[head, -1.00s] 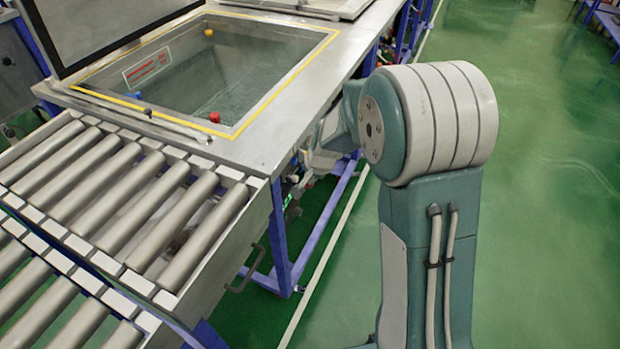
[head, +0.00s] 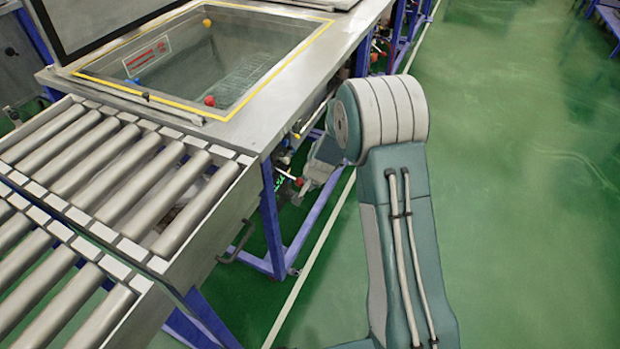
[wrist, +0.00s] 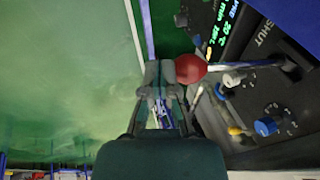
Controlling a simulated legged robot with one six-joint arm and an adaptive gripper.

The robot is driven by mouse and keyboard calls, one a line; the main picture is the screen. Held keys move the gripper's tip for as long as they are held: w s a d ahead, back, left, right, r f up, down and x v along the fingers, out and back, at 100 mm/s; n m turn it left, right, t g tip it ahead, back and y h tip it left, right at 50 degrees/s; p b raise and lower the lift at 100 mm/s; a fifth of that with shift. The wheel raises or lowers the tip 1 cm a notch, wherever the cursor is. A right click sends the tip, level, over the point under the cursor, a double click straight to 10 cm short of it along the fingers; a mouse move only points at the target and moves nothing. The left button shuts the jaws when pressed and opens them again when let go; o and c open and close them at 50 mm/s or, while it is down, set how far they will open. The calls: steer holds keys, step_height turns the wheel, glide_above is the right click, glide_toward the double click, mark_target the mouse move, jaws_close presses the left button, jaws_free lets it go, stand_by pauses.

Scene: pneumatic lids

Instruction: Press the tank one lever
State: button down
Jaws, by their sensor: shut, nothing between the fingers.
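In the wrist view a red ball knob (wrist: 190,69) ends a thin metal lever (wrist: 245,65) that runs right to the control panel. My gripper (wrist: 161,78) is shut and empty, with its fingertips right beside the knob's left side; I cannot tell whether they touch. In the head view the small red knob (head: 299,182) shows under the tank's near right side, close to the end of my arm; my fingers are hard to make out there. The tank (head: 118,88), with a yellow-edged opening, stands at the upper left with its dark-framed lid raised.
The panel has a lit display (wrist: 225,25), a marking reading SHUT, a blue knob (wrist: 266,126) and a yellow fitting (wrist: 237,130). A roller conveyor (head: 120,180) lies left of my arm. Blue frame legs (head: 272,225) stand below. Green floor (head: 520,200) is open to the right.

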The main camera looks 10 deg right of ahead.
steer(key=shift+s+x, duration=0.15)
steer(key=shift+x, duration=0.65)
steer(key=shift+s+x, duration=0.15)
steer(key=shift+x, duration=0.7)
steer(key=shift+a, duration=0.1)
steer(key=shift+r, duration=0.15)
steer(key=shift+r, duration=0.65)
steer(key=shift+r, duration=0.1)
